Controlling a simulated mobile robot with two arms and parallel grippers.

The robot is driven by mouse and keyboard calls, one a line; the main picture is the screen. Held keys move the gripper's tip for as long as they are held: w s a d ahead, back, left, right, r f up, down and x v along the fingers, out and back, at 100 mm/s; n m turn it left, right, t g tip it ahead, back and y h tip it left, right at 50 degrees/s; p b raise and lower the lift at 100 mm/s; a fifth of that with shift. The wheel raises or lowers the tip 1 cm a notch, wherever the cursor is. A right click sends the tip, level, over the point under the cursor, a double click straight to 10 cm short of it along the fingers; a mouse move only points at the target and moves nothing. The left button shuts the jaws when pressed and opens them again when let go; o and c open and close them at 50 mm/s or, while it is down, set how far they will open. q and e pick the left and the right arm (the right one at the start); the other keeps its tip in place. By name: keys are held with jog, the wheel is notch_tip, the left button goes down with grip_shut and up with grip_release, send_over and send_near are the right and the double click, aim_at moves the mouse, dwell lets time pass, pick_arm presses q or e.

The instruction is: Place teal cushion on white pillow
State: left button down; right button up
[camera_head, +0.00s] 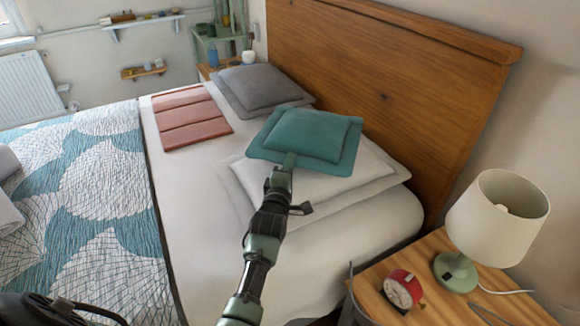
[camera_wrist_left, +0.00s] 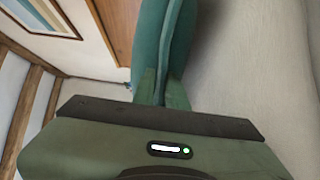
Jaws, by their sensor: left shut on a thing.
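The teal cushion (camera_head: 307,134) is over the white pillow (camera_head: 375,173) near the wooden headboard. From this angle I cannot tell whether it rests on the pillow or is held just above it. My left gripper (camera_head: 288,160) is shut on the cushion's near edge. In the left wrist view the teal cushion (camera_wrist_left: 165,40) runs between the fingers of my left gripper (camera_wrist_left: 162,88). The cushion hides the upper left part of the white pillow. My right gripper is not in view.
A grey pillow (camera_head: 262,88) and a folded pink blanket (camera_head: 190,117) lie farther back on the bed. The headboard (camera_head: 400,90) stands behind the pillows. A nightstand (camera_head: 455,309) at the lower right holds a lamp (camera_head: 497,215) and a red alarm clock (camera_head: 402,289).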

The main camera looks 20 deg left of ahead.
pick_arm(q)
jog(key=shift+f+b, duration=0.3)
jog(key=shift+f, duration=0.15)
jog(key=c, duration=1.4)
grip_release()
jog(key=shift+c, duration=0.2)
jog(key=shift+r, duration=0.1)
